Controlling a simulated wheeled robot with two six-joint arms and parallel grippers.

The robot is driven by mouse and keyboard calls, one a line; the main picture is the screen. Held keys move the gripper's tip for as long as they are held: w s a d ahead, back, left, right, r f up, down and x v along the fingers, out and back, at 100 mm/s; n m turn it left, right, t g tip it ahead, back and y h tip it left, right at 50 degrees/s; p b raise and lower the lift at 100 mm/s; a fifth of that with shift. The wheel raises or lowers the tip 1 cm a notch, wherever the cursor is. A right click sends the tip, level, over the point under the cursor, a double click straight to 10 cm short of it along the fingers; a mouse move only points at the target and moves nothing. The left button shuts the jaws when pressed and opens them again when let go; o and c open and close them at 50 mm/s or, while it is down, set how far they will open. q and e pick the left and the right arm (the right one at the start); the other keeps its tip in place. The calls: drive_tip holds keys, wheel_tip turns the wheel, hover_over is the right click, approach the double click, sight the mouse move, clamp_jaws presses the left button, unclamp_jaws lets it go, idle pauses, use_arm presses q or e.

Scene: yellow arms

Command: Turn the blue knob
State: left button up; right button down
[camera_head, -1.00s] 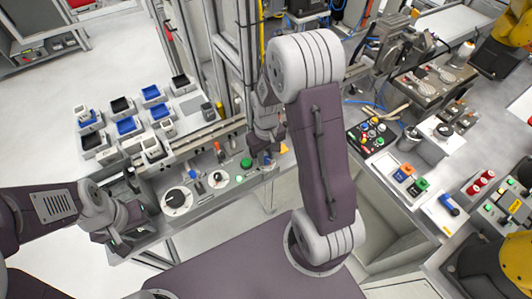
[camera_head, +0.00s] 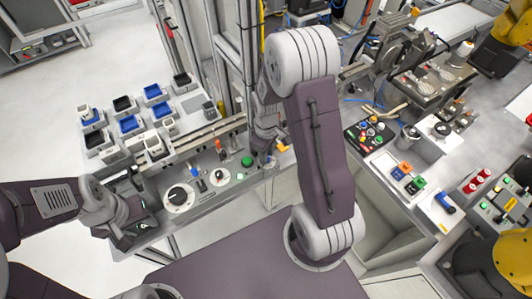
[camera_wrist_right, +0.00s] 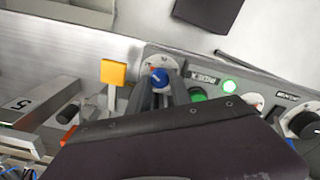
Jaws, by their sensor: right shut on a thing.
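The blue knob (camera_wrist_right: 159,78) sits on a round pale dial on the grey panel in the right wrist view. My right gripper (camera_wrist_right: 164,90) is shut on it, with a finger at either side of it; the dark gripper body hides the lower part of that view. In the head view my right gripper (camera_head: 262,157) reaches down to the panel's right end and mostly hides the knob. My left gripper (camera_head: 142,208) is near the panel's left end, away from the blue knob; its fingers are too unclear to tell open from shut.
A green button (camera_head: 247,161) and a black knob on a white dial (camera_head: 178,195) are on the same panel. A yellow block (camera_wrist_right: 114,72) stands close to the blue knob. Small bins (camera_head: 122,104) stand behind the panel.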

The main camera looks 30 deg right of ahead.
drive_tip(key=shift+w+r, duration=0.1)
drive_tip(key=c, duration=1.5)
unclamp_jaws()
drive_tip(key=shift+c, duration=0.2)
drive_tip(key=shift+o, duration=0.4)
drive_tip(key=shift+d, duration=0.1)
drive_tip(key=shift+s, duration=0.2)
drive_tip(key=shift+r, duration=0.1)
wheel_tip(320, 180, up, 9)
